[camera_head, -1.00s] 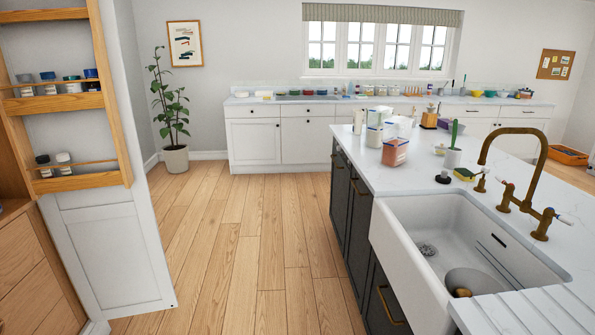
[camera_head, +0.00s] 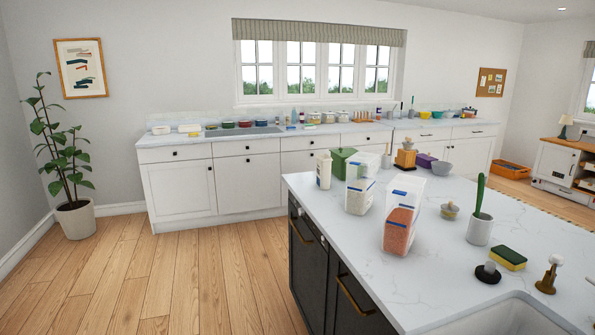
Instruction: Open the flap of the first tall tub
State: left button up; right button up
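Two tall clear tubs stand upright on the island. The nearer tub (camera_head: 399,225) holds orange-pink contents, and the tub behind it to the left (camera_head: 360,190) holds white contents. Both have blue marks near the top and on the side. The flaps are too small to make out clearly, so I cannot tell whether they are open or shut. The frames do not show which tub is the first. Neither of my grippers is in view.
The marble island top (camera_head: 450,272) carries a white bottle (camera_head: 323,172), green container (camera_head: 339,160), small lidded jar (camera_head: 450,210), white cup with green brush (camera_head: 480,230) and sponge (camera_head: 508,257). The sink rim (camera_head: 500,315) is nearest. Wood floor (camera_head: 200,270) is clear on the left.

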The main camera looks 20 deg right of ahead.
aim_at(358, 159)
jog(key=i, duration=1.5)
jog(key=z, duration=0.05)
